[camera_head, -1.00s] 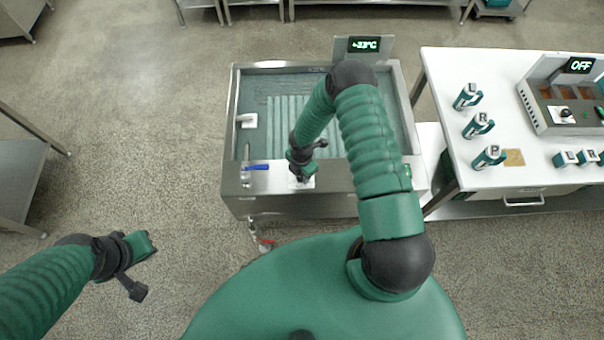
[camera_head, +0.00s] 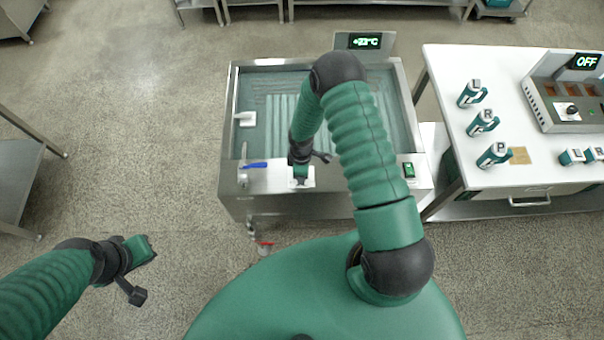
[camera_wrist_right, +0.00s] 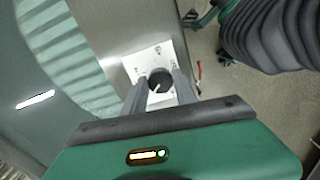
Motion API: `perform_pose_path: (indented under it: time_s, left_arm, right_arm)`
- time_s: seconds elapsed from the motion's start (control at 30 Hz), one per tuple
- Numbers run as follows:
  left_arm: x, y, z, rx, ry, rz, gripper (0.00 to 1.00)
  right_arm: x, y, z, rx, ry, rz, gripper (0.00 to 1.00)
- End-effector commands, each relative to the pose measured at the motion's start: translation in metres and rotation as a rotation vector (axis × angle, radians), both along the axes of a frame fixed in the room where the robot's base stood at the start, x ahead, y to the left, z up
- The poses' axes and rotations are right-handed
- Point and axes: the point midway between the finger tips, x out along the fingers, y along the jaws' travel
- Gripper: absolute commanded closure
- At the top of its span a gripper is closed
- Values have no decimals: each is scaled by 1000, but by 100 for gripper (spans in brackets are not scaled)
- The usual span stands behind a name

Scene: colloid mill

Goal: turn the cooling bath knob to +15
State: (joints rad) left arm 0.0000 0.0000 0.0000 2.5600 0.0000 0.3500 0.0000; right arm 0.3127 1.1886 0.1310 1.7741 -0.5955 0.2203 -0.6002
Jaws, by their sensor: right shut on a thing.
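The cooling bath (camera_head: 230,130) is a steel tank of water in front of me. Its display (camera_head: 364,41) glows green; its digits are blurred, perhaps a plus value in °C. The bath knob (camera_wrist_right: 160,83) is dark and round with a light pointer line, on a white dial plate (camera_wrist_right: 145,62) on the front ledge. My right gripper (camera_wrist_right: 163,92) has its two fingers on either side of the knob, shut on it. In the head view my right gripper (camera_head: 300,172) hides the knob. My left gripper (camera_head: 143,272) is over the floor at lower left; its fingers are not clear.
A blue-handled tap (camera_head: 255,165) is left of the dial, and a green switch (camera_head: 409,170) is right of it. A white table (camera_head: 460,60) on the right holds several green-and-white lettered items and a control box (camera_head: 568,100) reading OFF.

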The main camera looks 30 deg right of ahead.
Motion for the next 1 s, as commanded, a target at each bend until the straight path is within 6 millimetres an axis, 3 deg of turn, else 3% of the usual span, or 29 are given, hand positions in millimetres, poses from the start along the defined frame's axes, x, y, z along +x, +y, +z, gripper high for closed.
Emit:
perform_pose_path:
  time_s: [0.33,0.87,0.9,1.0]
  left_arm:
    - [0,0,-6,0,0,0,100]
    - [0,0,-6,0,0,0,100]
    - [0,0,-6,0,0,0,100]
    - [0,0,-6,0,0,0,100]
  right_arm:
    - [5,4,1,5,-10,-138,100]
    - [6,3,1,5,-14,-160,100]
    - [6,3,2,5,-14,-160,62]
    - [5,2,1,4,-11,-160,49]
